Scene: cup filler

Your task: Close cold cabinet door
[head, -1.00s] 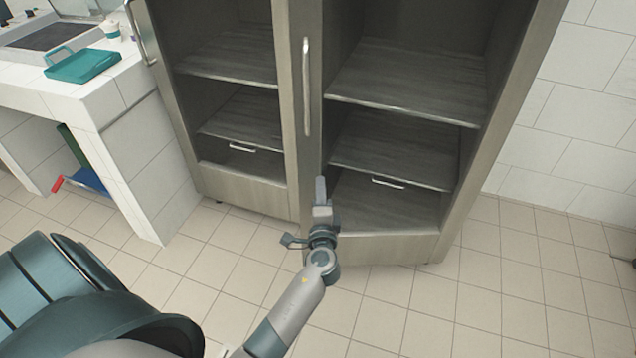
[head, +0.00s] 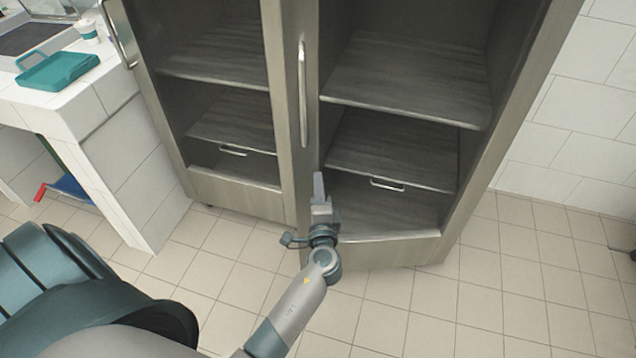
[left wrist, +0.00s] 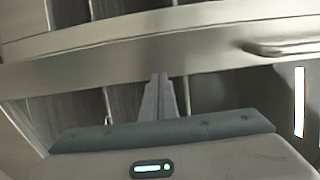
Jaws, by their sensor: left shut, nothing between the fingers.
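The cold cabinet (head: 292,205) is a tall metal-framed unit with two see-through doors. Its right door has a vertical bar handle (head: 302,95) on its left edge and appears slightly ajar; the exact gap is hard to tell. My left gripper (head: 319,188) is shut and empty, pointing at the lower part of the right door's handle-side edge, below the handle. In the left wrist view its closed fingers (left wrist: 160,95) point at a metal frame rail (left wrist: 130,52), with a handle bar (left wrist: 290,47) to the right. Whether they touch the frame, I cannot tell. My right gripper is out of view.
A white tiled counter (head: 95,95) with a teal tray (head: 58,70) and a cup (head: 88,28) stands left of the cabinet. Blue and red items lie beneath it. A tiled wall (head: 560,110) is on the right. The tiled floor before the cabinet is clear.

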